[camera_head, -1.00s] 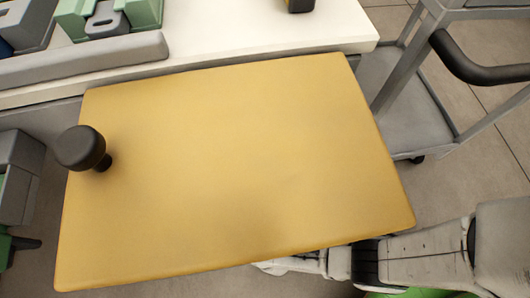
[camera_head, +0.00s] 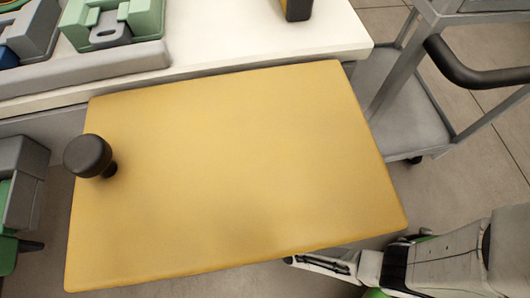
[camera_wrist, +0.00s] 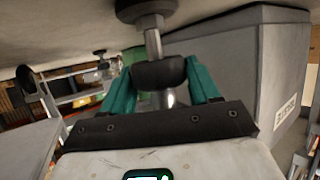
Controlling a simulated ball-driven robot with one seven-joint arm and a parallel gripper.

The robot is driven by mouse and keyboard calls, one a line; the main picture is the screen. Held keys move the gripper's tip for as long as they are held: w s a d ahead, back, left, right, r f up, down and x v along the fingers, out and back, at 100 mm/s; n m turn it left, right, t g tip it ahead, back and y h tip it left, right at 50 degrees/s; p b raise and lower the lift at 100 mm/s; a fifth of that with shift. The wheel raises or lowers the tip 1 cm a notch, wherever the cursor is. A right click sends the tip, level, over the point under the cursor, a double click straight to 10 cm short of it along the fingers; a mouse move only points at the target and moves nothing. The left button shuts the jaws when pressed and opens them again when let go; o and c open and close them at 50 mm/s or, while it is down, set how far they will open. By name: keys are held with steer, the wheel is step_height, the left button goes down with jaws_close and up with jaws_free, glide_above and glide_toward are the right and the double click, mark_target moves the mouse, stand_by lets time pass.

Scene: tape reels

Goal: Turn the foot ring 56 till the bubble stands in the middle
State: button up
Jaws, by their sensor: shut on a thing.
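In the wrist view, a black ring-like piece (camera_wrist: 160,73) sits on a bright metal stem below a wide dark round foot or cap (camera_wrist: 146,8). My gripper (camera_wrist: 161,76), with two teal fingers, is shut on this piece, one finger on each side. No number 56 is readable on it. No bubble or level shows in either view. In the head view my arm reaches in from the lower right, and its end is at the near edge of the yellow panel (camera_head: 235,160); the fingertips and the ring are hidden there.
A black knob (camera_head: 88,156) stands on the panel's left side. A white bench (camera_head: 250,32) with green and grey holders (camera_head: 112,25) lies behind. A grey cart (camera_head: 400,130) stands at right. A large grey box (camera_wrist: 262,65) is close to my gripper's right in the wrist view.

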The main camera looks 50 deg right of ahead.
stand_by(0.5)
steer(key=o, duration=1)
steer(key=shift+c, duration=0.2)
